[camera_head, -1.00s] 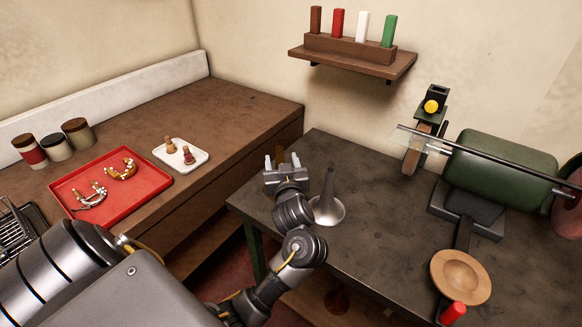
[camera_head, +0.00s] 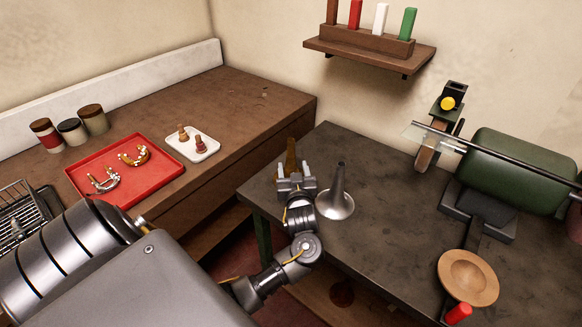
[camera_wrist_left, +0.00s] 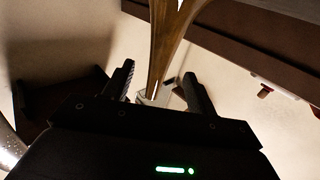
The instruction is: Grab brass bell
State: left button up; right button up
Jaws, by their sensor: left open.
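A brass-coloured tapered piece (camera_head: 291,155), seemingly the brass bell, shows just beyond my left gripper (camera_head: 293,170) in the head view. The gripper hides its lower part. In the left wrist view, the brass piece (camera_wrist_left: 163,42) rises in front of my open left gripper (camera_wrist_left: 158,88), its narrow lower end showing between the fingers. I cannot tell whether they touch. A silver-grey flared bell (camera_head: 337,203) stands upright on the dark bench, narrow end up, just right of the gripper. My right gripper is not in view.
The dark bench (camera_head: 385,225) has free room right of the grey bell. A green machine (camera_head: 518,170) with a long rod and a wooden dish (camera_head: 467,278) stand farther right. A red tray (camera_head: 126,168) and a white tray (camera_head: 193,145) lie on the wooden counter at left.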

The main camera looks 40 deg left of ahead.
aim_at(292, 160)
pick_arm(q)
jog(key=p+x, duration=0.1)
jog(key=x, duration=0.4)
jog(key=shift+r, duration=0.1)
jog(key=shift+w+a, duration=0.3)
jog(key=c, duration=1.2)
